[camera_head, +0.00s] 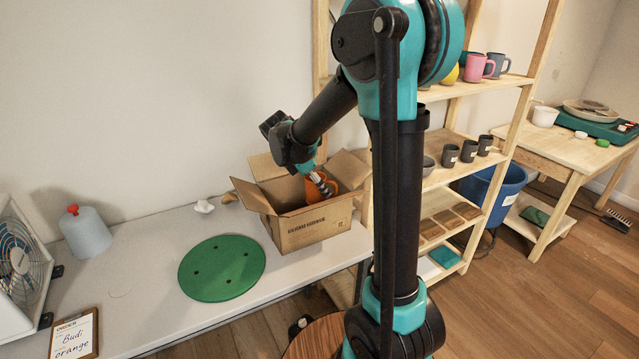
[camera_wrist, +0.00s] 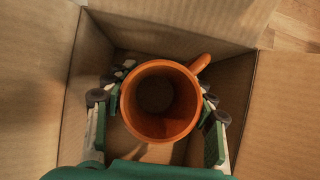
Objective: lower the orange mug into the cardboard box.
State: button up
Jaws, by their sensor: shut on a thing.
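The orange mug (camera_head: 318,187) is inside the opening of the cardboard box (camera_head: 312,228) on the white table. In the wrist view the mug (camera_wrist: 160,101) is seen from above, mouth up, with its handle towards the upper right. My gripper (camera_head: 309,181) reaches down into the box. In the wrist view its fingers (camera_wrist: 160,104) stand on the left and right sides of the mug, shut on it. The box walls (camera_wrist: 185,30) surround the mug, and its flaps are spread open. I cannot tell whether the mug's base touches the box floor.
A round green disc (camera_head: 222,267) lies on the table left of the box. A grey-blue jar (camera_head: 86,233), a fan (camera_head: 20,262) and an order card (camera_head: 74,336) reading "Budi orange" are further left. A wooden shelf (camera_head: 462,88) with mugs stands right of the box.

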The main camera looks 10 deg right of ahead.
jog(key=shift+f, duration=1.05)
jog(key=shift+f, duration=0.1)
jog(key=o, duration=1.5)
